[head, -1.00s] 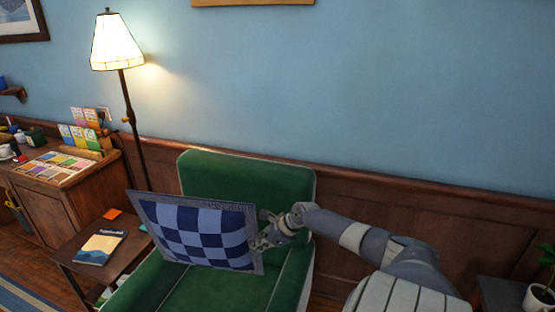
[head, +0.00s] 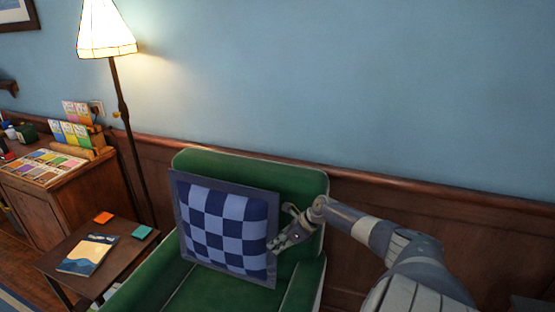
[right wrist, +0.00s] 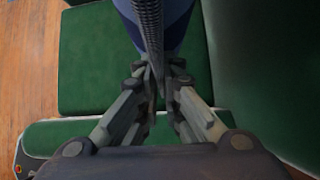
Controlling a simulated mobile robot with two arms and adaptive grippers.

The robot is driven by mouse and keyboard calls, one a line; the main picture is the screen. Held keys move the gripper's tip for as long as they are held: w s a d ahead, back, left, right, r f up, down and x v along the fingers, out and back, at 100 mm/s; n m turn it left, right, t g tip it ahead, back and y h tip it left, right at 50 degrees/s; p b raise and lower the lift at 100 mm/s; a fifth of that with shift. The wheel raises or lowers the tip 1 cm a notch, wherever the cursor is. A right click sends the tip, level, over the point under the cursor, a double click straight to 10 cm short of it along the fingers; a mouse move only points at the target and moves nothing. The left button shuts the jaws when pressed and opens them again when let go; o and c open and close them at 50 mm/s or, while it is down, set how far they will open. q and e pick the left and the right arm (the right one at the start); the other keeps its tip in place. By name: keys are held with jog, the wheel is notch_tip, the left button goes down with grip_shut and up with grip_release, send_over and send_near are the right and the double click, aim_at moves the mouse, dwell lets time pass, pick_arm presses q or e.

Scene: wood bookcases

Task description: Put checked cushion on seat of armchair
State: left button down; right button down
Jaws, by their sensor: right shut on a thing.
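The checked cushion (head: 224,230), light and dark blue with a grey-blue border, stands nearly upright in front of the backrest of the green armchair (head: 255,168). My right gripper (head: 276,240) is shut on the cushion's right edge. In the right wrist view the fingers (right wrist: 160,88) pinch the dark edge of the cushion (right wrist: 165,25), with the green seat (right wrist: 85,65) below. Whether the cushion's lower edge touches the seat cannot be told. My left gripper is not in view.
A small side table (head: 62,251) left of the armchair holds a book (head: 87,255) and orange and teal squares. A floor lamp (head: 123,110) stands behind it. A wooden cabinet (head: 60,205) with cards is at the far left. A panelled wall (head: 420,215) runs behind the chair.

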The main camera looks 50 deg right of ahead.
notch_tip(320, 180, down, 12)
jog(key=b, duration=0.9)
jog(key=shift+r+b, duration=0.25)
jog(key=shift+b, duration=0.15)
jog(key=shift+w, duration=0.1)
jog(key=c, duration=1.7)
grip_release()
jog(key=shift+f, duration=0.1)
jog(key=shift+v, duration=6.15)
